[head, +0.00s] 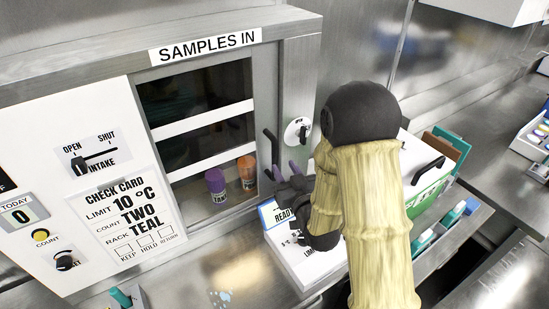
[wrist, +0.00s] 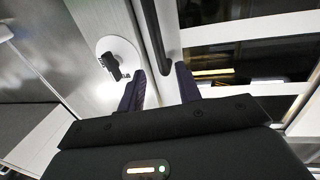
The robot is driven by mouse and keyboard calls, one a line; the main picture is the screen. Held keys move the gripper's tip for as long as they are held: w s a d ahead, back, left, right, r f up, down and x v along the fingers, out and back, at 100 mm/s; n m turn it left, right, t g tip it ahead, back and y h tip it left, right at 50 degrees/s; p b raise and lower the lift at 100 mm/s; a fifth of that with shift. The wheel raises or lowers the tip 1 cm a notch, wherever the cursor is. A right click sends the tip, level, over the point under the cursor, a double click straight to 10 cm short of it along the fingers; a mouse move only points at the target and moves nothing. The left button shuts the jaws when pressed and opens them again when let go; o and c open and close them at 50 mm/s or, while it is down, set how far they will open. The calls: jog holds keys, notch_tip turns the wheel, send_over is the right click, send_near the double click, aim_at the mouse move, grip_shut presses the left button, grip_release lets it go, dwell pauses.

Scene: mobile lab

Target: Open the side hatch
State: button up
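The hatch under the "SAMPLES IN" sign is a framed window with dark glass and white bars (head: 205,124). Its panes also show in the wrist view (wrist: 240,32). A black upright handle (head: 270,147) is on the frame's right side. In the wrist view the handle (wrist: 160,32) runs down toward the gap between my purple fingers. My gripper (head: 283,172) is at the handle's lower end, with its fingers apart in the wrist view (wrist: 161,72). I cannot tell whether either finger touches the handle. The hatch looks shut.
A white round dial with a black knob (head: 297,130) is right of the handle, close to my fingers in the wrist view (wrist: 112,62). A purple cup (head: 215,184) and an orange cup (head: 247,168) stand behind the window. A white box (head: 297,258) lies below my gripper.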

aim_at(275, 153)
jog(key=shift+f+b, duration=0.15)
jog(key=shift+b, duration=0.15)
jog(key=p+x, duration=0.1)
jog(key=x, duration=0.1)
jog(key=p+x, duration=0.1)
jog(key=x, duration=0.2)
jog(key=p+x, duration=0.1)
jog(key=x, duration=0.1)
jog(key=shift+w+a+r, duration=0.15)
jog(key=shift+w+r, duration=0.15)
jog(key=shift+w, duration=0.05)
jog(key=shift+w+a+f, duration=0.1)
jog(key=shift+w+a, duration=0.1)
jog(key=shift+w, duration=0.3)
grip_shut()
